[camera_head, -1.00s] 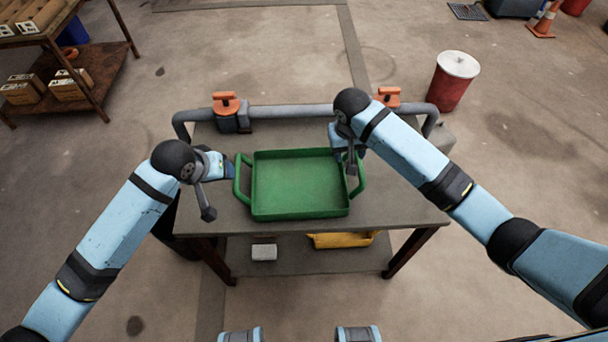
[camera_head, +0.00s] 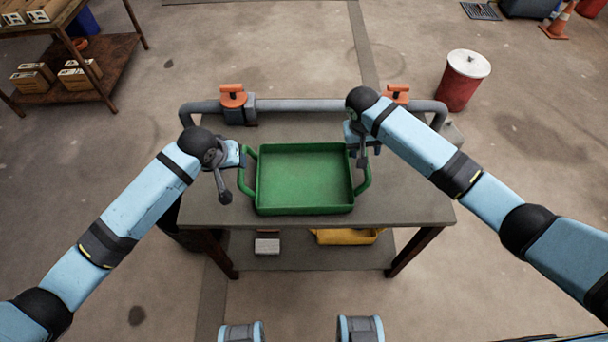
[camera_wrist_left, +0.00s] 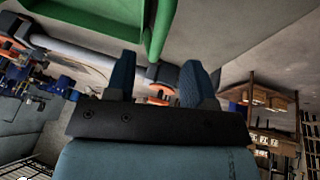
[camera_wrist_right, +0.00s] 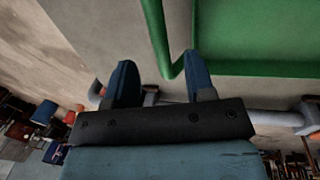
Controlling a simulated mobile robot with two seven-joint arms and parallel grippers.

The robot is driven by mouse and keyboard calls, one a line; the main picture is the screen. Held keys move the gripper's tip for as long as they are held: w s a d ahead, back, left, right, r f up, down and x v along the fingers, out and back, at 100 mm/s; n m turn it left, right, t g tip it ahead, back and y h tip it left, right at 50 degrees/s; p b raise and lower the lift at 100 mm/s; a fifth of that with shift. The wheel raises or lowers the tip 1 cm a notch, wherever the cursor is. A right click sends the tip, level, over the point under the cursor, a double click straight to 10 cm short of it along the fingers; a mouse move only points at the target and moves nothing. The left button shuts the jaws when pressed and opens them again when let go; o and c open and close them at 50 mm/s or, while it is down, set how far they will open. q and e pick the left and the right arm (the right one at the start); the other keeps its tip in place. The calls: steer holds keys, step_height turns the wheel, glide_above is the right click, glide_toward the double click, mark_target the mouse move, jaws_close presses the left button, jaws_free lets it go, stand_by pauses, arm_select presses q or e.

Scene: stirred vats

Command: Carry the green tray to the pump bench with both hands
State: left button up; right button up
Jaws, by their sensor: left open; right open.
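The green tray (camera_head: 305,178), empty, with a loop handle at each side, rests on a grey-topped bench (camera_head: 400,207). My left gripper (camera_head: 243,155) is open and empty beside the tray's left handle. In the left wrist view its two fingers (camera_wrist_left: 160,75) are spread, with the tray's green handle (camera_wrist_left: 158,30) beyond them. My right gripper (camera_head: 362,150) is close to the right handle, partly hidden by its own arm. In the right wrist view its fingers (camera_wrist_right: 157,82) are apart and the green handle (camera_wrist_right: 160,40) passes near the gap between them. I cannot tell which bench is the pump bench.
A grey pipe (camera_head: 310,105) with orange-handled valves (camera_head: 233,96) runs along the bench's back edge. A yellow bin (camera_head: 345,236) sits on the lower shelf. A red drum (camera_head: 462,82) stands at right. A wooden rack with boxes (camera_head: 85,75) stands at back left.

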arm_select(q)
steer(key=x, duration=0.7)
steer(key=shift+w+f, duration=0.15)
steer(key=shift+f, duration=0.05)
arm_select(e)
steer(key=f, duration=0.2)
steer(key=d+f, duration=0.1)
steer(key=f, duration=0.4)
steer(key=shift+d+f, duration=0.2)
steer(key=shift+d, duration=0.05)
arm_select(q)
jaws_close()
arm_select(e)
jaws_close()
